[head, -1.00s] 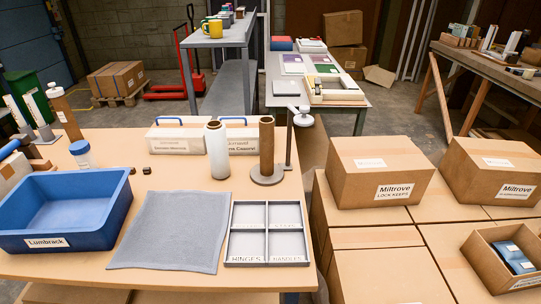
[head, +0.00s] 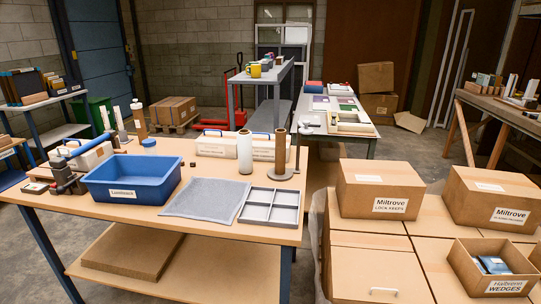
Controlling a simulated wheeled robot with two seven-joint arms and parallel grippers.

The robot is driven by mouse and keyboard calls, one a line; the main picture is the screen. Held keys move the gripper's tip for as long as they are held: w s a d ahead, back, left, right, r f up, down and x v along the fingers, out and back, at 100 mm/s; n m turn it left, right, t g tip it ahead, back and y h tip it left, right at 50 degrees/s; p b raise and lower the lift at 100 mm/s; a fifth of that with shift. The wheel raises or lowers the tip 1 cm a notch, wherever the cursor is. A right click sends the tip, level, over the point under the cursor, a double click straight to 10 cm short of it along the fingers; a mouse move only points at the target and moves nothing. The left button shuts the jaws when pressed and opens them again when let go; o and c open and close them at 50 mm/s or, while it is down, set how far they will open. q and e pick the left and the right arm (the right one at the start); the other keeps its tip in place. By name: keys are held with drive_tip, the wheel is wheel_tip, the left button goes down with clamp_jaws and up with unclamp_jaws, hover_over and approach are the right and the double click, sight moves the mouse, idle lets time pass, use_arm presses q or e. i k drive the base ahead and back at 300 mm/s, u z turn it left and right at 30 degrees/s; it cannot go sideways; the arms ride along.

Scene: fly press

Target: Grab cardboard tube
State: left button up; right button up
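A brown cardboard tube (head: 280,154) stands upright on a round grey base (head: 282,173) at the right end of the workbench. A thin dark post rises close beside it on the right. A white cylinder (head: 245,152) stands upright just left of the tube, with a small gap between them. Neither of my grippers is in the head view, so nothing shows touching the tube.
On the workbench (head: 215,229) are a blue bin (head: 130,191), a grey mat (head: 203,199) and a divided grey tray (head: 271,207) in front of the tube. White cases (head: 215,143) stand behind. Stacked cartons (head: 380,189) are to the right.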

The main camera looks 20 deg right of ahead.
sight(280, 134)
drive_tip(key=u, duration=0.65)
drive_tip(key=i, duration=1.4)
drive_tip(key=z, duration=0.65)
